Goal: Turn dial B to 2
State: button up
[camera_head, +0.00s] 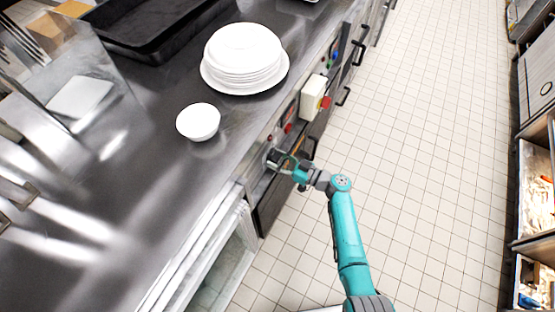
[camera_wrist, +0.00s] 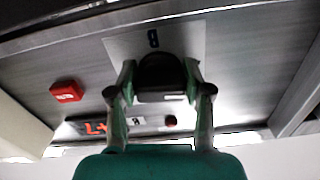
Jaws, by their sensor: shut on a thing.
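The fingers and the knob's own body hide any pointer or number marks, so I cannot tell the dial's setting. In the head view my gripper (camera_head: 277,161) is at the counter's front panel, and the dial is mostly hidden there.
In the wrist view a red button (camera_wrist: 66,91), a lit red display (camera_wrist: 95,127) and a small dark red knob (camera_wrist: 171,121) are near the dial. A white box with a red button (camera_head: 313,97) juts from the counter front. Plates (camera_head: 244,55) and a bowl (camera_head: 198,122) stand above. The tiled floor is clear.

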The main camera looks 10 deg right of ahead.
jog(key=shift+n, duration=0.7)
jog(key=shift+w, duration=0.1)
jog(key=o, duration=1.2)
jog(key=shift+c, duration=0.2)
jog(key=shift+d, duration=0.1)
jog(key=v, duration=1.2)
